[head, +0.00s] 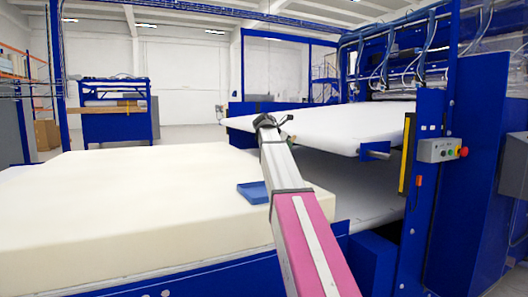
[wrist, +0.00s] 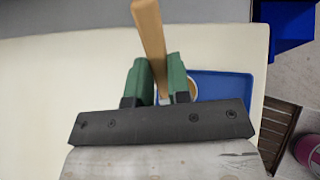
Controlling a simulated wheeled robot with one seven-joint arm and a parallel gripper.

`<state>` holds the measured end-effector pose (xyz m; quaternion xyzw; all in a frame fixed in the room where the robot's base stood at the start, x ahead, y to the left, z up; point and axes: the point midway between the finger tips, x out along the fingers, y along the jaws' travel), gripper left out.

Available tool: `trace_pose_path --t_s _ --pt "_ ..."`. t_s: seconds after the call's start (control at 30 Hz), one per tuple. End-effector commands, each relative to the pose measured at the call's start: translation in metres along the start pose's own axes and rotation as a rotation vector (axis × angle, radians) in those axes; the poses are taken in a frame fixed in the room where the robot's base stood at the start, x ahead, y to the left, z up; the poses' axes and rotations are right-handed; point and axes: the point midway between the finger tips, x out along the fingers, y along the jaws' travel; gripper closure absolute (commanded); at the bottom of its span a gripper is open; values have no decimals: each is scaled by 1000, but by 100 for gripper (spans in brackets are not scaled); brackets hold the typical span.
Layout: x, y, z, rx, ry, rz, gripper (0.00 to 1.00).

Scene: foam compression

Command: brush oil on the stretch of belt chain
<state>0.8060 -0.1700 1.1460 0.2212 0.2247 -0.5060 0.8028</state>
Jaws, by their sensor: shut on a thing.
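My gripper (wrist: 158,82) has green fingers shut on a wooden handle (wrist: 150,35), which looks like the brush's. The handle points up the wrist picture; its bristle end is hidden. A blue tray (head: 253,192) lies on the cream foam block (head: 120,205); it also shows in the wrist view (wrist: 228,88), partly behind my fingers. A round container with a pale rim and brownish inside (wrist: 193,84) shows in the tray, mostly hidden by my right finger. In the head view my gripper (head: 269,120) is small, dark and seen from behind. I cannot make out the belt chain.
A blue press frame with a white upper platen (head: 330,125) stands at the right, with a grey control box (head: 437,150) on its post. A slatted brown wooden thing (wrist: 278,132) is beside the foam's edge. The foam's left side is clear.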

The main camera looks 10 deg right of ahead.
Motion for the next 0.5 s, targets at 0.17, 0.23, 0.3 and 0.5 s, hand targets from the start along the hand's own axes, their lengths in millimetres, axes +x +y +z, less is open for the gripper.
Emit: trace_pose_path --t_s 0.17,0.23,0.3,0.5 --pt "18 -10 22 11 -39 -9 100" --pt "21 -11 25 12 -44 -11 100" --pt "23 -12 25 12 -46 -11 100" --pt "27 -14 18 12 -46 -11 100"
